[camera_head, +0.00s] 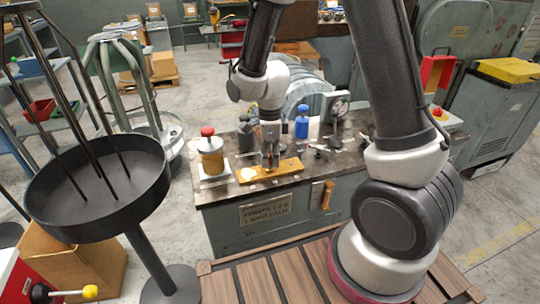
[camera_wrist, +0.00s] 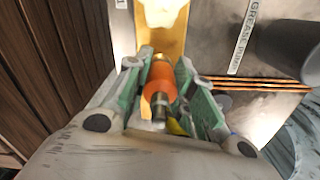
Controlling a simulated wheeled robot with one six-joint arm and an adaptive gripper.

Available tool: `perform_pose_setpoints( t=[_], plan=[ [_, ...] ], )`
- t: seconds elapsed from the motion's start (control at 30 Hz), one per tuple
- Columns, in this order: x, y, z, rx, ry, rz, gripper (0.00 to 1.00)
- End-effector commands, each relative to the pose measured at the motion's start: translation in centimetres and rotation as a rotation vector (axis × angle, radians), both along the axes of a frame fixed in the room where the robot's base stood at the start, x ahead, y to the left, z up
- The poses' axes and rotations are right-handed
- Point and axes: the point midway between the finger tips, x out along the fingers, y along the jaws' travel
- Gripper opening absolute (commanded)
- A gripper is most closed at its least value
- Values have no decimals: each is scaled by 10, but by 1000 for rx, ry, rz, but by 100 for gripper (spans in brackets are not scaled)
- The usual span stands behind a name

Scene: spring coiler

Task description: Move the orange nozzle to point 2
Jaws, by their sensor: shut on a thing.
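The orange nozzle (camera_wrist: 160,82) with a metal tip sits between the green-padded fingers of my gripper (camera_wrist: 160,90) in the wrist view. The fingers are shut on it. In the head view my gripper (camera_head: 270,160) points down just over the orange-yellow tray (camera_head: 286,168) on the workbench (camera_head: 225,192); the nozzle is too small to make out clearly there. The tray also shows in the wrist view (camera_wrist: 176,45), just beyond the nozzle. I cannot tell whether nozzle and tray touch. No mark for point 2 can be made out.
A pale lump (camera_head: 247,174) lies on the tray's left end. An amber jar with a red lid (camera_head: 210,155), a dark can (camera_head: 246,136), a blue bottle (camera_head: 302,123) and a gauge (camera_head: 338,106) stand around my gripper. A "GREASE PUMP" label (camera_wrist: 243,35) shows in the wrist view.

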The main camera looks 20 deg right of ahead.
Motion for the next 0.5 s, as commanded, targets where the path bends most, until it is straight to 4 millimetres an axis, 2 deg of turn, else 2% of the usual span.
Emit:
perform_pose_setpoints(
  t=[0.1,0.13,0.27,0.5],
  plan=[
    [0,0,-1,0,0,0,0],
    [0,0,-2,0,0,0,26],
    [0,0,-1,0,0,0,50],
    [0,0,-2,0,1,0,50]
  ],
)
